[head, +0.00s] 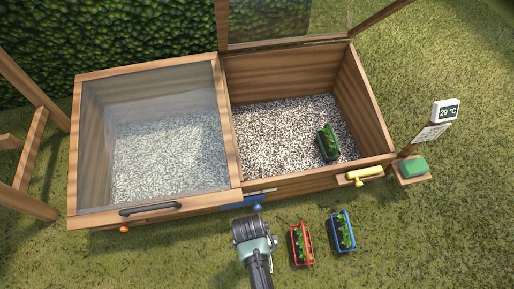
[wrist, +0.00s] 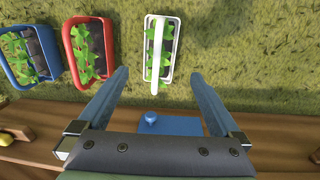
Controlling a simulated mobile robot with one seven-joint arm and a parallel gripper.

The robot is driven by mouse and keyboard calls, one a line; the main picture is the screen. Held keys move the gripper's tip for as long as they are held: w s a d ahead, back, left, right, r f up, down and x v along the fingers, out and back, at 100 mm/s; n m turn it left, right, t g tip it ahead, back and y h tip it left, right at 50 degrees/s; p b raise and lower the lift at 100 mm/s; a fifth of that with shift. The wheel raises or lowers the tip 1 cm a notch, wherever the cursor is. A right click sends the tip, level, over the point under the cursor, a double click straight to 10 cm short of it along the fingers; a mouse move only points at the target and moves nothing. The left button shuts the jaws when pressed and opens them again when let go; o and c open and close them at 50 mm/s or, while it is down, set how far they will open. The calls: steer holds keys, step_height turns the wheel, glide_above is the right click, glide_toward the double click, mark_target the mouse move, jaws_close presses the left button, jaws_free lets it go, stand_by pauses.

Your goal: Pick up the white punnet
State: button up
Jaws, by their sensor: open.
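The white punnet (wrist: 152,62) stands on the grass in the wrist view, with green seedlings in it and a white handle bar along its middle. My gripper (wrist: 158,76) is open and empty; its two fingers point toward the punnet's near end, one on each side of its line. Whether the fingers are level with the punnet or above it I cannot tell. In the head view my gripper (head: 254,238) is in front of the wooden frame, and the white punnet is hidden behind it.
A red punnet (head: 296,245) and a blue punnet (head: 338,232) stand on the grass at right. A wooden cold frame (head: 155,211) lies behind, its left glass lid shut, its right side open with a green punnet (head: 323,147) on gravel. A blue latch (wrist: 172,124) juts from its front.

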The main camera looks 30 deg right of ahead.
steer(key=f+b, duration=0.1)
steer(key=f, duration=0.1)
steer(key=f+b, duration=0.2)
steer(key=f, duration=0.1)
steer(key=f+b, duration=0.2)
steer(key=shift+s+d+f, duration=0.1)
steer(key=shift+d+f, duration=0.05)
steer(key=shift+d, duration=0.15)
steer(key=f+b, duration=0.5)
steer(key=b, duration=0.1)
steer(key=shift+s, duration=0.2)
steer(key=c, duration=1.4)
